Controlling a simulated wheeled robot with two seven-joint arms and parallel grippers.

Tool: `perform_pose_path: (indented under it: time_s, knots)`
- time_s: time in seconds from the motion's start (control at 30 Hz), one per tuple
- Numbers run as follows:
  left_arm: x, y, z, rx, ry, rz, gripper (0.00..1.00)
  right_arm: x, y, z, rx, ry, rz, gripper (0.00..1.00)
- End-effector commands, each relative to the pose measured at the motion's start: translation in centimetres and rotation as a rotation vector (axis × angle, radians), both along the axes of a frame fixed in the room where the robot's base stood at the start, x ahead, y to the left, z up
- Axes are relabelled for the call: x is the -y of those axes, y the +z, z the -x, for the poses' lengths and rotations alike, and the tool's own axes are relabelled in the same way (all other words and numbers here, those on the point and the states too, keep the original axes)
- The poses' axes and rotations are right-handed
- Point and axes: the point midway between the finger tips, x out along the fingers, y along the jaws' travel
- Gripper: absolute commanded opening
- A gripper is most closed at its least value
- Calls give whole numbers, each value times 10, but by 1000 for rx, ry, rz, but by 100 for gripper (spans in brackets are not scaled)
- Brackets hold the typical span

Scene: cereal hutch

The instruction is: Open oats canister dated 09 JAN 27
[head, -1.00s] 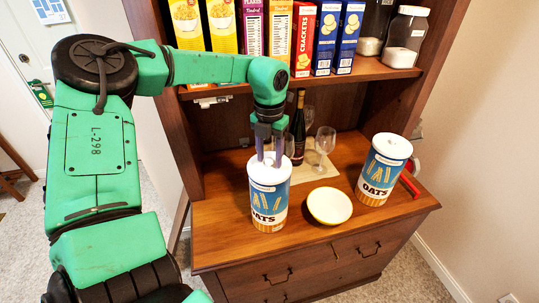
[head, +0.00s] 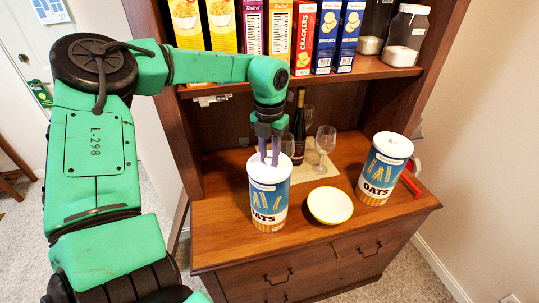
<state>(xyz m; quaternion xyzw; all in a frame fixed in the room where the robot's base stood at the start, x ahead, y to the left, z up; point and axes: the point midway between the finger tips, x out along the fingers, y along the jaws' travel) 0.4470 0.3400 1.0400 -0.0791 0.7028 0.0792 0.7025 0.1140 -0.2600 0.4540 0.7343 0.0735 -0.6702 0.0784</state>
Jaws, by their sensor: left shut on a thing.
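Two blue oats canisters with white lids stand upright on the wooden counter. The left oats canister (head: 268,207) is under my left gripper (head: 269,160). The gripper points down with its fingertips at the middle of that canister's white lid (head: 258,171), shut on the lid's knob, which the fingers mostly hide. The lid sits on the canister. The right oats canister (head: 376,178) stands apart near the counter's right end, its lid (head: 394,145) on. The dates on both are too small to read. My right gripper is not in view.
A pale yellow-rimmed bowl (head: 330,206) sits between the canisters. Behind it are a wine glass (head: 323,142) and a dark bottle (head: 299,125) on a mat. Cereal boxes (head: 277,38) and jars (head: 406,36) fill the shelf above. A red-handled thing (head: 411,186) lies right of the right canister.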

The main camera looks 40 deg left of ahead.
Motion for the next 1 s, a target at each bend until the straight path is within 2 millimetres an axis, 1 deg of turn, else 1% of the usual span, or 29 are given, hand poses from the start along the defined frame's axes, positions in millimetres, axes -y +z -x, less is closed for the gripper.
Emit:
perform_pose_path:
  time_s: [0.17, 0.87, 1.0]
  knots:
    - [0, 5, 0, 1, 0, 0, 0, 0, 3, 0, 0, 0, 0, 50]
    - [0, 49, 0, 1, 0, 0, 0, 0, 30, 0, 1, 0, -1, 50]
    - [0, 51, 0, 1, 0, 0, 0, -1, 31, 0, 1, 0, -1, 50]
